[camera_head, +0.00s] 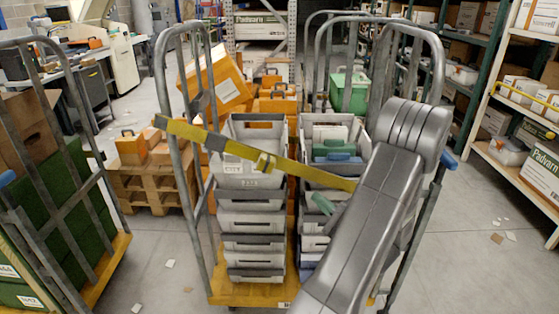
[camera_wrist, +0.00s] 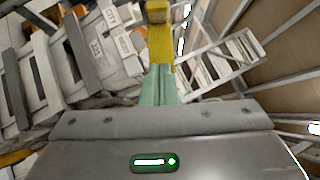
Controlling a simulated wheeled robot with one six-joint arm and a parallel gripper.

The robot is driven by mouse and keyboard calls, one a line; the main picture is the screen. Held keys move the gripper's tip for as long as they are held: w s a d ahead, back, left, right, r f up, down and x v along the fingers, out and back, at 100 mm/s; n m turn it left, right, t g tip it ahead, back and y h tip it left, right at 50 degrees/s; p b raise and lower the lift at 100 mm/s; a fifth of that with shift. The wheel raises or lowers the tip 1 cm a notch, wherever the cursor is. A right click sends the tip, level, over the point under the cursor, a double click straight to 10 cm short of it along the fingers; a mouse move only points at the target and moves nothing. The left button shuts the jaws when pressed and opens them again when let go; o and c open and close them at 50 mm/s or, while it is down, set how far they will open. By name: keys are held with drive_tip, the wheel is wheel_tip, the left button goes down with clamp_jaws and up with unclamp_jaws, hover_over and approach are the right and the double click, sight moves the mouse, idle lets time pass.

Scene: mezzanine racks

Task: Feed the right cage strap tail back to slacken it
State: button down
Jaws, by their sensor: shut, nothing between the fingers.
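The right cage (camera_head: 170,90) is a grey tube roll cage on a yellow base, loaded with stacked grey totes. Its yellow strap (camera_head: 310,172) slants down across the front from the left upright to behind my arm. A dark fitting (camera_head: 215,142) and a yellow buckle (camera_head: 265,162) sit on it. In the wrist view, my gripper (camera_wrist: 158,70) has its pale green fingers shut together. A length of yellow strap (camera_wrist: 160,45) shows just beyond the fingertips, with a yellow-brown block (camera_wrist: 157,12) at its far end. I cannot tell whether the fingers touch the strap. My arm hides the strap's right end.
A left cage (camera_head: 75,185) with green boxes stands at the left. Orange cases sit on a wooden pallet (camera_head: 155,185) behind. Shelving (camera_head: 510,150) lines the right side. Floor is open at the right, with scraps of card (camera_head: 497,239).

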sight(259, 164)
drive_tip(key=s+a+p+x, duration=0.1)
drive_tip(key=p+x, duration=0.3)
drive_tip(key=x, duration=0.9)
drive_tip(key=shift+s+a+r, duration=0.3)
drive_tip(key=shift+a+r, duration=0.05)
drive_tip(key=shift+a, duration=0.05)
drive_tip(key=a+b, duration=0.1)
drive_tip(key=a, duration=0.1)
drive_tip(key=a+r, duration=0.1)
drive_tip(key=a, duration=0.1)
drive_tip(key=a+r+b, duration=0.1)
drive_tip(key=a, duration=0.1)
drive_tip(key=shift+a+r+b, duration=0.1)
drive_tip(key=shift+r+b, duration=0.05)
drive_tip(key=shift+b, duration=0.2)
drive_tip(key=shift+a+r, duration=0.15)
drive_tip(key=shift+a, duration=0.25)
drive_tip(key=shift+r, duration=0.25)
